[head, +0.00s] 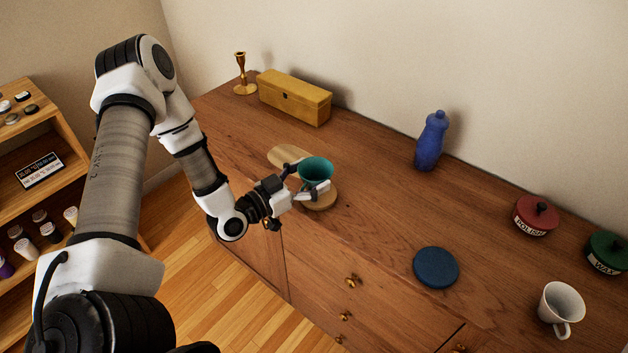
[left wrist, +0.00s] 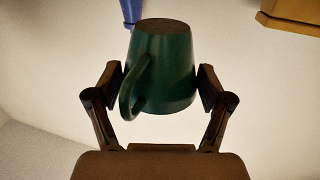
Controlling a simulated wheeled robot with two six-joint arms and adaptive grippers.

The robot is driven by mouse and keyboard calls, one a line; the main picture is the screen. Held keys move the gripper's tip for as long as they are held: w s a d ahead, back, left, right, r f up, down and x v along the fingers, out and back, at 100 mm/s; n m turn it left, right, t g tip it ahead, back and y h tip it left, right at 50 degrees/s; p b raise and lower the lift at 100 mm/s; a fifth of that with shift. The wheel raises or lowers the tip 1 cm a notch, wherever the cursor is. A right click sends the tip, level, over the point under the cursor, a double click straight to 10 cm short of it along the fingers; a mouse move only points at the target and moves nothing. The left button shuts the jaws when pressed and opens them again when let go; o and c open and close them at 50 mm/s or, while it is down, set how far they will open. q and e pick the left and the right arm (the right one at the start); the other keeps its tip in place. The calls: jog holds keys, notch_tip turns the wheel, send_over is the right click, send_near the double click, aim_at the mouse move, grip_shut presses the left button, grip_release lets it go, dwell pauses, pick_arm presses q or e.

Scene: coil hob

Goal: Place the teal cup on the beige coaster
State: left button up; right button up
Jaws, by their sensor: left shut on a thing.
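The teal cup (head: 316,170) is held in my left gripper (head: 307,179) over the front left part of the wooden cabinet top. In the left wrist view the cup (left wrist: 172,70) sits between the two fingers, its handle at the left finger. My left gripper is shut on its sides. A round tan coaster (head: 320,203) lies directly below the cup in the head view, partly hidden by the cup and a finger. I cannot tell whether the cup's base touches it. My right gripper is not in view.
A pale wooden board (head: 287,155) lies just behind the cup. A blue round coaster (head: 436,267), a blue bottle (head: 431,142), a yellow box (head: 294,98), a candlestick (head: 241,75), red (head: 535,216) and green (head: 607,252) tins and a white mug (head: 561,304) stand apart.

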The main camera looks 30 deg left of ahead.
aim_at(314, 182)
pick_arm(q)
jog(key=shift+w+a, duration=0.2)
jog(key=shift+w, duration=0.4)
jog(key=shift+w+a, duration=0.15)
jog(key=shift+w, duration=0.45)
jog(key=f, duration=0.3)
jog(key=shift+s+d+f, duration=0.1)
jog(key=shift+s+f, duration=0.1)
jog(key=shift+w+f, duration=0.15)
jog(key=shift+f, duration=0.15)
jog(key=o, duration=1.2)
jog(key=shift+c, duration=0.2)
